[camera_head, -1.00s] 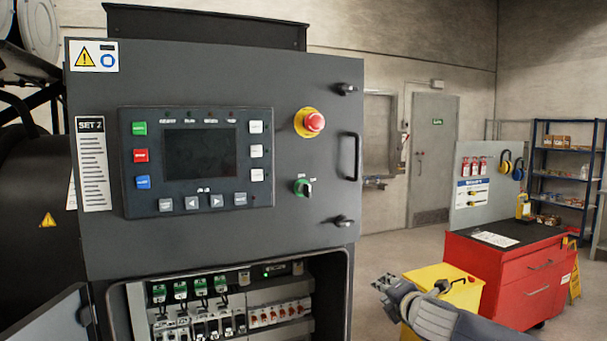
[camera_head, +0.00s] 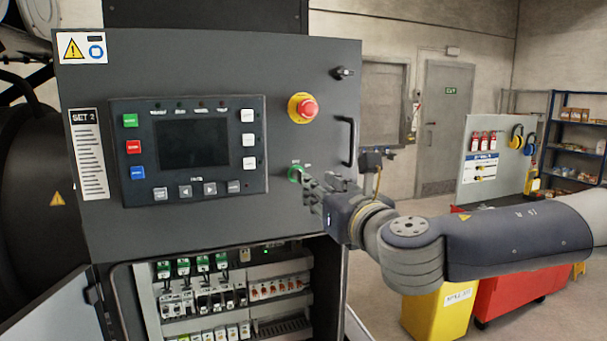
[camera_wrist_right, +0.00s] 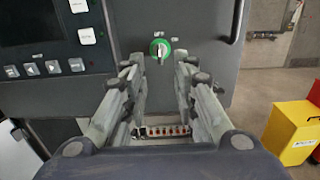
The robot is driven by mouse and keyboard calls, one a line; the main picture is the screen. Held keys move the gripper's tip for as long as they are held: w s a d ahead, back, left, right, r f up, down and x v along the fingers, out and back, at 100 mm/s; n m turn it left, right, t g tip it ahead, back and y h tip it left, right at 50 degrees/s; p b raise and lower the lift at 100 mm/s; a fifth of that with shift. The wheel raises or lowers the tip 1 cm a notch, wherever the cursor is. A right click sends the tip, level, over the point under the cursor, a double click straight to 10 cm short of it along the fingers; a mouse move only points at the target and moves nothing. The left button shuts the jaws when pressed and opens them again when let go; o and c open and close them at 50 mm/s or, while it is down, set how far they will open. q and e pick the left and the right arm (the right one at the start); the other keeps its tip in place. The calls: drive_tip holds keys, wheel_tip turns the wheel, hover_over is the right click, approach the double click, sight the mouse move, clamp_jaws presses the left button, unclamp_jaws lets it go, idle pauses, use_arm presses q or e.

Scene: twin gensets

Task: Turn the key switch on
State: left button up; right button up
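The key switch (camera_head: 295,173) is a green ring with a metal key on the dark panel door, below the red emergency stop. My right gripper (camera_head: 308,186) is in front of it and partly covers it in the head view. In the right wrist view the key switch (camera_wrist_right: 160,49) lies ahead, between and beyond the two fingertips (camera_wrist_right: 158,75). The key stands about upright there. The fingers are apart with nothing between them, and I see no contact with the key. My left gripper is not in view.
The emergency stop (camera_head: 302,108) sits above the switch, and a door handle (camera_head: 351,142) is to its right. A display unit (camera_head: 190,150) with buttons is to the left. Below is an open breaker compartment (camera_head: 215,290). A yellow bin (camera_head: 440,310) and red cart (camera_head: 510,295) stand right.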

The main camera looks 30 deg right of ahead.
drive_tip(key=p+x, duration=0.3)
drive_tip(key=x, duration=0.6)
drive_tip(key=shift+w, duration=0.2)
clamp_jaws()
